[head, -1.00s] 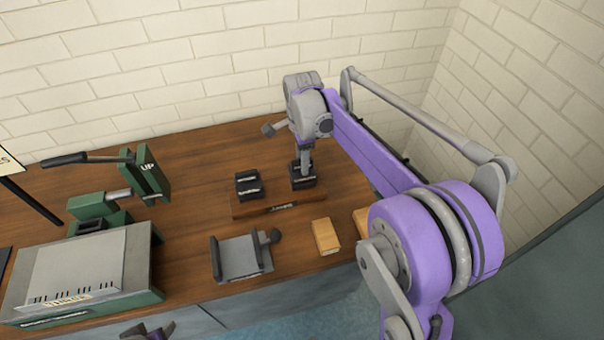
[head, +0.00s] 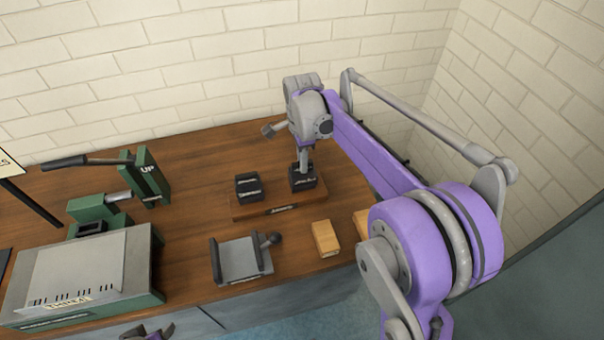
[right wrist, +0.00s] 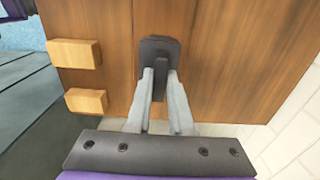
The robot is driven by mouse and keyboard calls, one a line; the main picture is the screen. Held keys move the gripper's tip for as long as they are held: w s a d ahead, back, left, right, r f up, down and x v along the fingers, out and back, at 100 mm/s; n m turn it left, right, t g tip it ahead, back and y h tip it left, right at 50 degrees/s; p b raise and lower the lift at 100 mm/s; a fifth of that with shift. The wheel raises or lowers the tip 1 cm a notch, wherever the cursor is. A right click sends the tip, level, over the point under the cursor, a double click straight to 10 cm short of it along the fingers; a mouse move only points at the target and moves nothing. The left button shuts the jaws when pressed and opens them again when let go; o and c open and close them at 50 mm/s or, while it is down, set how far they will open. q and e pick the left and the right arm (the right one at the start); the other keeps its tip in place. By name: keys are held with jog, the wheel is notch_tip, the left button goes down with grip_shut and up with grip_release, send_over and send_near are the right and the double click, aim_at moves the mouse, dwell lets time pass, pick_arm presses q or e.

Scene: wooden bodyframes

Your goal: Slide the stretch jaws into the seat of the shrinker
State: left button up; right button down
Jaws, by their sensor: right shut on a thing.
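Two dark jaw blocks are at the wooden jaw board (head: 262,209); their labels are too small to read. My right gripper (head: 303,168) is shut on the right-hand jaw block (head: 303,180), at the board's right end. In the right wrist view my fingers (right wrist: 160,88) close on the upright tab of this dark block (right wrist: 158,46). Any gap beneath it is unclear. The other jaw block (head: 248,187) sits upright at the left. The green shrinker (head: 98,207), with a dark square seat (head: 92,228), stands at the left. Only part of my left gripper (head: 150,334) shows at the bottom edge.
A grey tray-like fixture with a black knob (head: 240,260) lies at the table's front edge. Wooden blocks (head: 325,238) lie to its right. A green-and-grey machine (head: 85,275) stands front left. The shrinker's lever (head: 75,160) sticks out leftward. Bare table lies between shrinker and board.

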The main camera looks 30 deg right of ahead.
jog(key=shift+r+p, duration=0.4)
jog(key=shift+r, duration=0.3)
dwell(0.3)
jog(key=shift+r+p, duration=0.95)
jog(key=shift+r, duration=0.65)
jog(key=shift+s+f, duration=0.1)
